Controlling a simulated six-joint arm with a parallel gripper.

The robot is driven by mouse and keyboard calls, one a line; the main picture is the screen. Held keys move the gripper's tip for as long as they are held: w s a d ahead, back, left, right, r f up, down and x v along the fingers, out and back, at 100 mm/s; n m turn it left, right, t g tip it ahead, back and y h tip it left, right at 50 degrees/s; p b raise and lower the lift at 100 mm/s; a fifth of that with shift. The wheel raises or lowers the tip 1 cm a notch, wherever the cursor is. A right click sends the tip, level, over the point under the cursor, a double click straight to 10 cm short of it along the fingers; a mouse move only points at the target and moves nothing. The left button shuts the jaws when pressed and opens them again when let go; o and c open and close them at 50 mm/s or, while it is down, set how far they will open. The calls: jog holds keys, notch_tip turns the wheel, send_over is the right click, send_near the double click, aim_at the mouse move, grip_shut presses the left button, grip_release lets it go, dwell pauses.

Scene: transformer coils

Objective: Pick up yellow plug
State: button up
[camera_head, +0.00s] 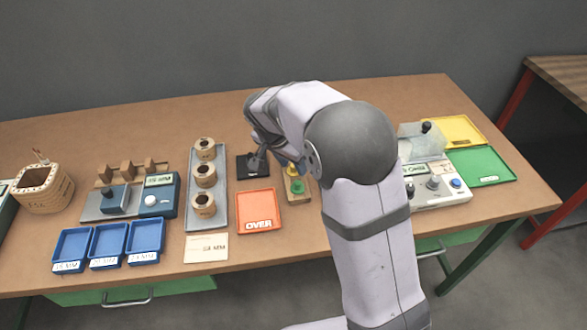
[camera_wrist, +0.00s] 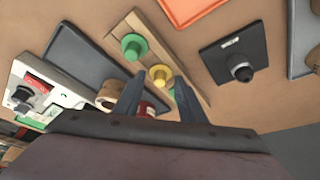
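The yellow plug (camera_wrist: 160,74) stands on a narrow wooden strip (camera_wrist: 131,20), beside a green plug (camera_wrist: 133,46). In the wrist view my gripper (camera_wrist: 161,84) is open, with its two dark fingers pointing toward the yellow plug, which shows between the fingertips. I cannot tell how far beyond the tips it is. In the head view the yellow plug (camera_head: 291,169) shows partly behind my arm, with the green plug (camera_head: 298,187) in front of it. A red piece (camera_wrist: 150,106) shows between the fingers, mostly hidden by my gripper.
A black square base with a knob (camera_wrist: 239,64) is right of the strip in the wrist view. A dark grey tray (camera_wrist: 85,52) lies on its left. In the head view an orange OVER tray (camera_head: 259,211) and a grey tray of coils (camera_head: 220,221) are left of the strip.

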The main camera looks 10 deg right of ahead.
grip_shut()
dwell(0.3)
